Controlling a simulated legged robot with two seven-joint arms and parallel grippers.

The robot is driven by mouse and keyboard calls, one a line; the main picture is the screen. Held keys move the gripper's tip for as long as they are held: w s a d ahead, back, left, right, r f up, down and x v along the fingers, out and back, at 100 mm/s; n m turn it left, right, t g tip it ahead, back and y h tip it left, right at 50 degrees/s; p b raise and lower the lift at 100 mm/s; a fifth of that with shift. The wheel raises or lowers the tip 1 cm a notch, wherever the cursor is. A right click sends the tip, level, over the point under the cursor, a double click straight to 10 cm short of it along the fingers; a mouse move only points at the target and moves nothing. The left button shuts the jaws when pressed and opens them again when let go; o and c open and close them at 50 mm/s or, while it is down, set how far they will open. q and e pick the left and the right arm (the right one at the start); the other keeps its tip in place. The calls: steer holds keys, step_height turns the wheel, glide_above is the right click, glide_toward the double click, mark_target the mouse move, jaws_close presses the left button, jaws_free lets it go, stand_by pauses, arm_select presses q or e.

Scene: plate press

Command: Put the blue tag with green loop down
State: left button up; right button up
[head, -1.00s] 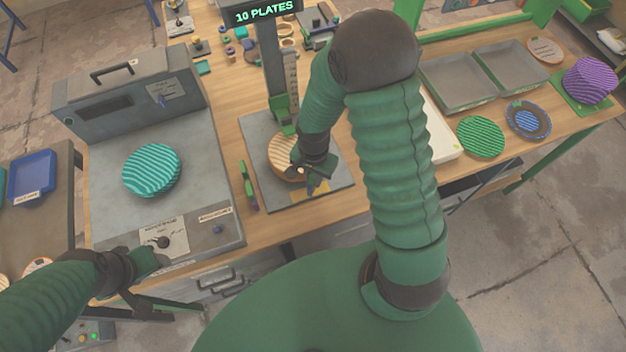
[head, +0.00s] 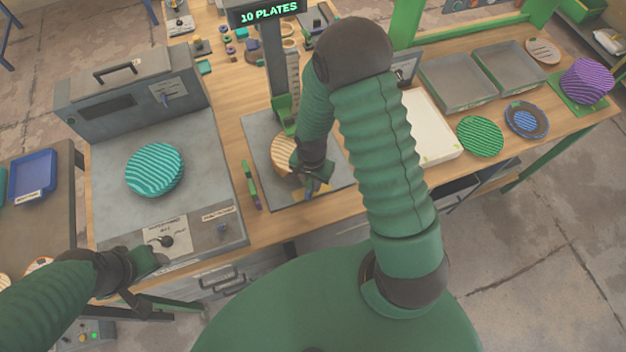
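My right gripper (head: 312,182) points down over the front part of the grey press base (head: 262,133), close to the right front of a tan striped plate (head: 283,152). Its fingers are small and dark, and I cannot tell whether they are open or shut. I cannot clearly make out a blue tag with a green loop at the fingers. A narrow green and purple item (head: 251,182) lies on the wood just left of the press base. My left gripper (head: 143,265) is at the lower left, in front of the grey machine, and its fingers are unclear.
A teal striped stack (head: 154,170) sits on the grey machine (head: 112,215) at left. A sign reading 10 PLATES (head: 268,12) tops the press. At right are a white board (head: 428,130), grey trays (head: 455,82), a green plate (head: 480,136), a blue plate (head: 526,121) and a purple stack (head: 586,81).

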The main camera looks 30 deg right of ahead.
steer(key=shift+a+r, duration=0.2)
steer(key=r, duration=0.7)
steer(key=r+b, duration=0.1)
steer(key=r, duration=0.3)
steer(key=shift+s+d+r, duration=0.1)
steer(key=shift+d+r, duration=0.15)
steer(key=s+a+n+t+b, duration=0.2)
steer(key=s+a+n+b, duration=0.1)
steer(key=n, duration=0.8)
steer(key=shift+s+a+r+n+t+b, duration=0.35)
steer(key=shift+s+a, duration=0.2)
steer(key=shift+a, duration=0.2)
steer(key=shift+s, duration=0.1)
